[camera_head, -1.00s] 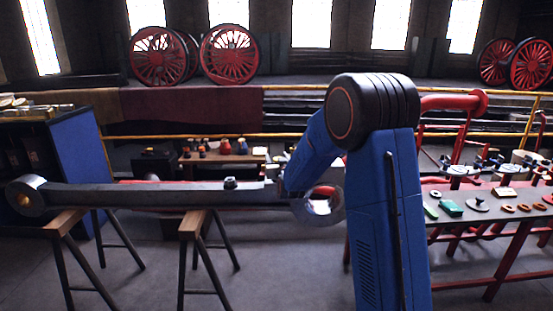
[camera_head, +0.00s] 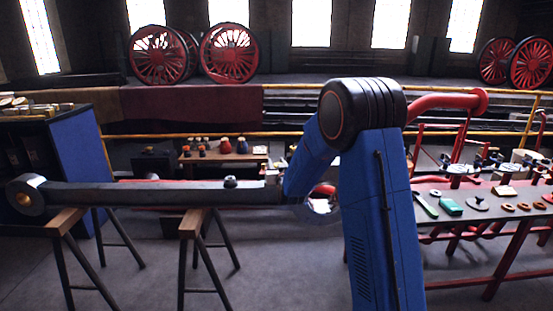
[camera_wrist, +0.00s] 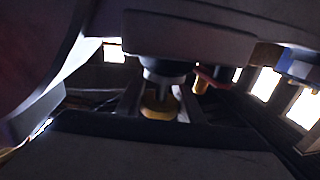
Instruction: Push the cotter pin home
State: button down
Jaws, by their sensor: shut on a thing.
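A long dark steel rod (camera_head: 130,195) lies level across two sawhorses in the head view. Its left end is a round eye with a brass bush (camera_head: 24,199). Its right eye (camera_head: 320,207) is partly covered by my blue arm, which also hides my gripper there. In the wrist view my gripper (camera_wrist: 160,100) is close above a dark flat surface (camera_wrist: 150,155). It is shut on a small brass-coloured piece (camera_wrist: 158,108), seen between dark finger shapes. The cotter pin cannot be made out for certain, nor how deep it sits.
Sawhorses (camera_head: 200,222) stand under the rod. A red-legged bench (camera_head: 470,204) with tools and small parts is at the right. A blue cabinet (camera_head: 78,160) is at the left. A low table (camera_head: 232,158) with small pots stands behind the rod. Floor is clear in front.

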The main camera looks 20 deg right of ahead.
jog(key=shift+f, duration=0.55)
jog(key=shift+s, duration=0.1)
jog(key=c, duration=1.2)
grip_release()
jog(key=shift+s+r, duration=0.1)
jog(key=shift+s, duration=0.1)
jog(key=s+a, duration=0.2)
jog(key=s, duration=1.4)
jog(key=shift+s, duration=0.4)
